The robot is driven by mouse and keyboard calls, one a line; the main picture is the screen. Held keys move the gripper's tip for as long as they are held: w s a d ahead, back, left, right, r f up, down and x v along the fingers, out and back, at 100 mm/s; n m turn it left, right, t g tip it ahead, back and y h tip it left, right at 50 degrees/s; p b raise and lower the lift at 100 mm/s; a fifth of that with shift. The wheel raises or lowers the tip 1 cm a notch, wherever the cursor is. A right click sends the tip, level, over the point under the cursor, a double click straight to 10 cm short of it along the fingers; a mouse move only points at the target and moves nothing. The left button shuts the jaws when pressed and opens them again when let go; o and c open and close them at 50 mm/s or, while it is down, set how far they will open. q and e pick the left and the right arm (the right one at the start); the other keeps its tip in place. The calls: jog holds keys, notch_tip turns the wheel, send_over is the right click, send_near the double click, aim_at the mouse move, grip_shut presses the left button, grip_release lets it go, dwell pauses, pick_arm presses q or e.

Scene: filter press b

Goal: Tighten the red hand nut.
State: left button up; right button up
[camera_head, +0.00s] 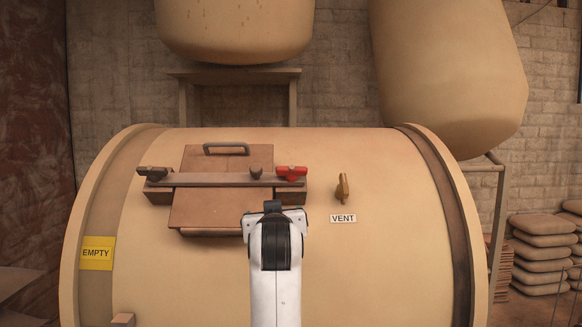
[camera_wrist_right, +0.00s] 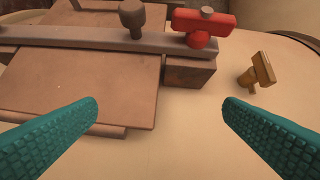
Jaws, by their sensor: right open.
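The red hand nut (camera_head: 291,173) sits on the right end of a brown clamp bar (camera_head: 222,180) that lies across a hatch plate on the large drum. In the right wrist view the red hand nut (camera_wrist_right: 203,27) is at the top, right of centre, on the clamp bar (camera_wrist_right: 70,38). My right gripper (camera_wrist_right: 160,105) is open and empty, its teal fingers apart, with the nut beyond the fingertips. In the head view my right arm rises from the bottom and ends just below the hatch; its fingers are hidden there. My left gripper does not show.
A brown nut (camera_head: 153,172) is on the bar's left end and a central knob (camera_head: 256,160) stands on the bar. A brass vent valve (camera_head: 342,188) is right of the red nut. The hatch plate (camera_head: 206,212) has a handle (camera_head: 226,148).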

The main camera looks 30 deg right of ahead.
jog(key=m+h, duration=0.2)
send_near(291, 171)
jog(key=s, duration=0.2)
jog(key=p+x, duration=0.3)
jog(key=x, duration=0.2)
jog(key=p+x, duration=0.3)
jog(key=x, duration=0.3)
jog(key=shift+w+a+r+p, duration=0.15)
jog(key=shift+w+a+p, duration=0.05)
jog(key=shift+a+p, duration=0.2)
jog(key=shift+w+d, duration=0.3)
jog(key=shift+w, duration=0.25)
jog(key=c, duration=1)
